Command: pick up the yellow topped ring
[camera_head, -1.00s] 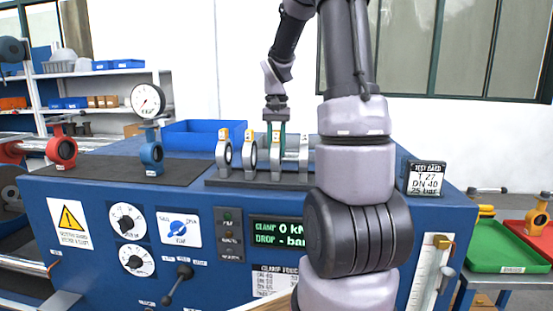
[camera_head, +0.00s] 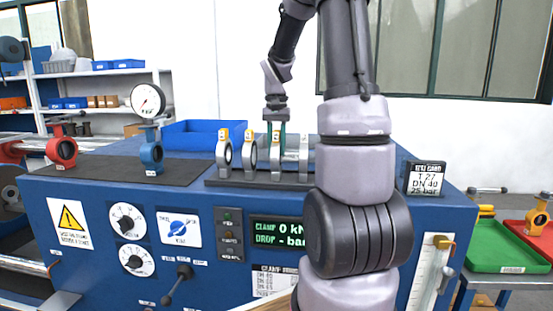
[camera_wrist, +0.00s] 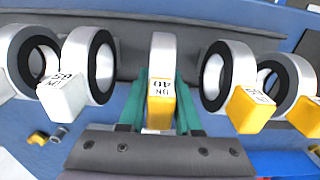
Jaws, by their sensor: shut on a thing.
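A row of upright grey rings stands in a dark rack on the blue bench. My gripper (camera_head: 276,128) points down and is shut on a yellow-topped ring (camera_head: 276,161) near the middle of the row. In the wrist view my gripper's green fingers (camera_wrist: 160,108) lie on both sides of that ring's yellow block (camera_wrist: 161,105), marked DN 40. The ring is upright and appears still in the rack. Two other yellow-topped rings (camera_head: 223,153) (camera_head: 249,154) stand to its left in the head view. White-topped rings (camera_wrist: 88,66) stand on its other side, partly hidden by my arm in the head view.
A blue bin (camera_head: 203,133) stands behind the rack. A pressure gauge (camera_head: 148,101) on a blue valve and a red valve (camera_head: 62,151) are on the dark mat at left. A test card block (camera_head: 425,178) is at the bench's right; a green tray (camera_head: 495,247) lies beyond.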

